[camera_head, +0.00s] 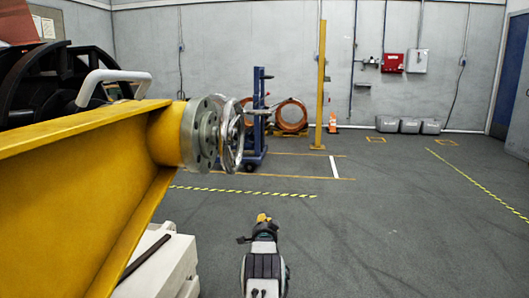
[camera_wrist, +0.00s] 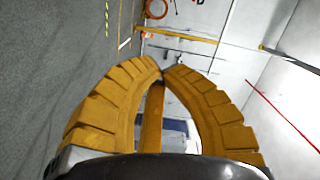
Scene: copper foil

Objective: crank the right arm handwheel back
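The handwheel (camera_head: 232,135) is a shiny metal wheel seen nearly edge-on in the head view. It sits in front of a grey bolted flange (camera_head: 203,133) at the end of a thick yellow arm (camera_head: 90,160) that comes in from the left. My gripper (camera_head: 264,217) is low in the middle of the head view, below and to the right of the handwheel and apart from it. In the wrist view its ridged yellow fingers (camera_wrist: 163,68) curve together until their tips nearly meet, with nothing held between them. The handwheel does not show clearly in the wrist view.
A white block (camera_head: 165,262) stands below the yellow arm at left. A blue rack (camera_head: 258,120) with copper coils (camera_head: 291,115) stands behind the handwheel, near a yellow post (camera_head: 320,85). Grey bins (camera_head: 409,126) line the back wall. The floor at right is open.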

